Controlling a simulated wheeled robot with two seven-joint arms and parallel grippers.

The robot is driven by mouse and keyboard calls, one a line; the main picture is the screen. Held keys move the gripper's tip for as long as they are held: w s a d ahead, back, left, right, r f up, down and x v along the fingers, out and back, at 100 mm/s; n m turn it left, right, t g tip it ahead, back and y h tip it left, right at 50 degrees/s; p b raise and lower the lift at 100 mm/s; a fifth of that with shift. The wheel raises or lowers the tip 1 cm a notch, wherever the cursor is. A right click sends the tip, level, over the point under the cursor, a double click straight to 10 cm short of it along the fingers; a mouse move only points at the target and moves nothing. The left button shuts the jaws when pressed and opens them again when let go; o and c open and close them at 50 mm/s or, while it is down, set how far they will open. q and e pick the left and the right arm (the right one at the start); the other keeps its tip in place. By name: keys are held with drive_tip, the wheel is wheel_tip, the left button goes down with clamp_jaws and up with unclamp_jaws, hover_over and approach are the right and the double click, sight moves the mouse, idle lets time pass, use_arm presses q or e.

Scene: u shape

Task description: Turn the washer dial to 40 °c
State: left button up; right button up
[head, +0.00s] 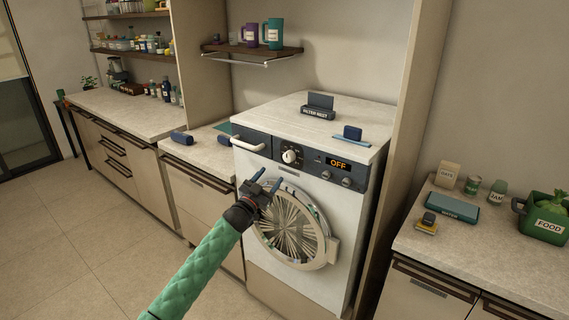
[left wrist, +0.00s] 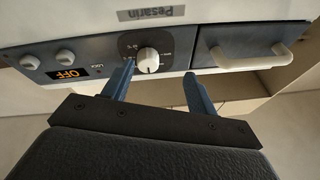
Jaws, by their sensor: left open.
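The washer (head: 330,203) is white with a dark control panel. Its dial (head: 289,157) is a white round knob on that panel; it also shows in the left wrist view (left wrist: 148,61), where the panel appears upside down. The small marks around the dial are too blurred for me to read its setting. My left gripper (head: 269,177) is open and empty, in front of the washer and a little below the dial in the head view. In the left wrist view its blue fingers point towards the panel, with the dial seen between them, nearer one finger. My right gripper is out of view.
The panel display (head: 338,164) reads OFF, with small knobs below it. A drawer handle (head: 248,144) sticks out left of the dial. The round door (head: 330,250) is below. Counters stand on both sides; the floor (head: 90,240) at left is clear.

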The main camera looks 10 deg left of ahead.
sight(286, 160)
use_arm(q)
drive_tip(key=w+d+r+h+p, duration=0.1)
drive_tip(key=d, duration=0.1)
drive_tip(key=w+d+r+h+p, duration=0.1)
drive_tip(key=w+d+r, duration=0.1)
drive_tip(key=shift+w+r+p, duration=0.15)
drive_tip(key=shift+r+p, duration=0.1)
drive_tip(key=shift+p, duration=0.05)
drive_tip(key=shift+p+x, duration=0.35)
drive_tip(key=shift+x, duration=0.7)
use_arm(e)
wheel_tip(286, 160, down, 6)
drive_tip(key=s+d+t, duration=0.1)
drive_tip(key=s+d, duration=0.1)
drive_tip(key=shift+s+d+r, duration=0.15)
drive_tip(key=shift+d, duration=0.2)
use_arm(q)
drive_tip(key=shift+f, duration=0.1)
drive_tip(key=c, duration=1)
drive_tip(key=shift+a, duration=0.1)
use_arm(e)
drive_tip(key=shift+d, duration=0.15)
use_arm(q)
drive_tip(key=shift+m, duration=0.3)
